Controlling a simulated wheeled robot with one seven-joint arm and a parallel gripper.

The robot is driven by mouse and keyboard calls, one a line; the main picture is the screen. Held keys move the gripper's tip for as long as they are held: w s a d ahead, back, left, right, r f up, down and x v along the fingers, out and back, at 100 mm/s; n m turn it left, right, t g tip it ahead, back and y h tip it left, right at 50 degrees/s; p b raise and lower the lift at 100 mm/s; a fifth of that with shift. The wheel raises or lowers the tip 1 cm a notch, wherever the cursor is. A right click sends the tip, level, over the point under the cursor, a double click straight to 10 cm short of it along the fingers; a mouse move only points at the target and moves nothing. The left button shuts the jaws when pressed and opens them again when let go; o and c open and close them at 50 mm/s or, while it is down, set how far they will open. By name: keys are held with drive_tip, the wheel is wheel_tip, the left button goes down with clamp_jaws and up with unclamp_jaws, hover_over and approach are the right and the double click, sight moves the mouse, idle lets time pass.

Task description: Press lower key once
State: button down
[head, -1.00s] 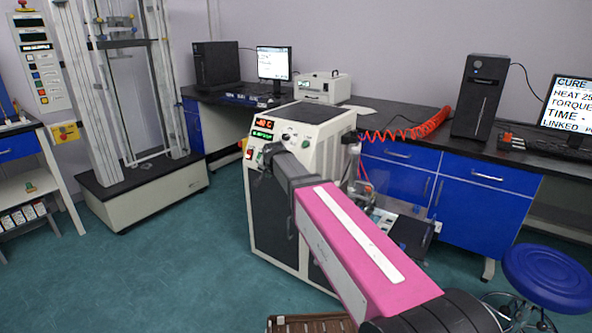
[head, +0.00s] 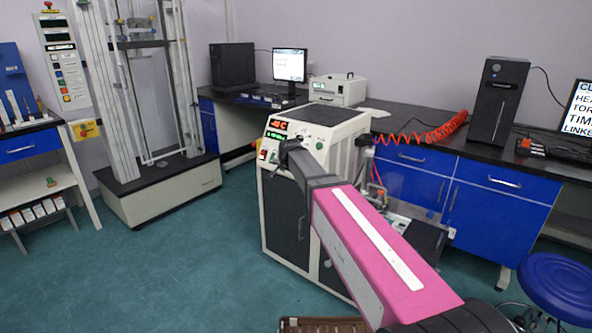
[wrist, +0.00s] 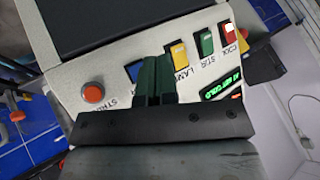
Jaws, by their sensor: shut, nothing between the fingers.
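The white rheometer (head: 318,128) stands mid-room, with a red and green display (head: 277,125) on its sloped front panel. My gripper (wrist: 155,80) is shut and empty; its dark green fingertips are over the panel in the wrist view. A blue key (wrist: 134,71) is just left of the fingers and partly hidden by them. A yellow key (wrist: 178,53), a green key (wrist: 206,43) and a red key (wrist: 228,33) run to the right. A round red button (wrist: 93,92) is at left. Labels are upside down; I cannot read which is the lower key. Contact with the panel cannot be told.
A green-lit display (wrist: 222,90) lies right of the fingers. A black surface (wrist: 105,22) tops the machine. In the head view, a bench with blue cabinets (head: 488,205) stands behind right, with a coiled red hose (head: 435,133). A tall test frame (head: 150,185) stands left.

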drive_tip(key=shift+w+d+f, duration=0.4)
drive_tip(key=shift+w+d, duration=0.1)
drive_tip(key=shift+w, duration=0.15)
drive_tip(key=shift+w+d+f, duration=0.45)
drive_tip(key=shift+w+d, duration=0.1)
drive_tip(key=shift+w, duration=0.15)
drive_tip(key=shift+w+d+f, duration=0.4)
drive_tip(key=shift+w+d, duration=0.1)
drive_tip(key=shift+w, duration=0.15)
idle(0.7)
drive_tip(key=shift+w+d+f, duration=0.15)
drive_tip(key=shift+w+d, duration=0.1)
drive_tip(key=shift+w, duration=0.05)
